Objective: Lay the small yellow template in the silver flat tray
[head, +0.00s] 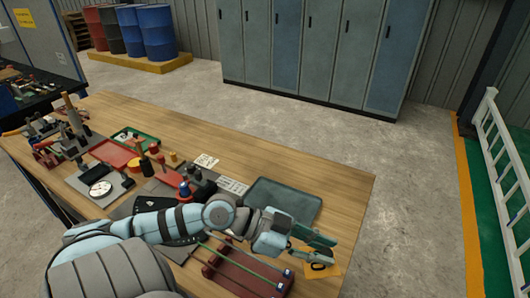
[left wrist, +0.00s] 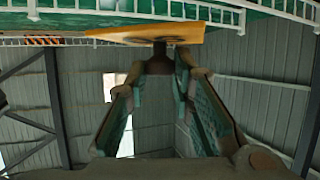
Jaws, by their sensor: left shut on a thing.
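My left gripper (head: 314,252) is shut on the small yellow template (head: 331,268), holding it at the right front of the workbench. In the left wrist view the template (left wrist: 150,34) is a flat yellow-orange plate, and the fingertips (left wrist: 162,68) close on a dark part at its underside in that picture. The flat tray (head: 283,198) looks grey-green and empty, and lies on the bench just behind my left gripper. The template is apart from the tray, in front and to the right of it. My right gripper is not in view.
A dark red rack (head: 238,275) with a green rod across it stands in front of the tray, below my arm. Tools, a red tray (head: 115,153) and a dial gauge (head: 100,188) crowd the bench's left. Bare wood (head: 345,190) lies right of the tray.

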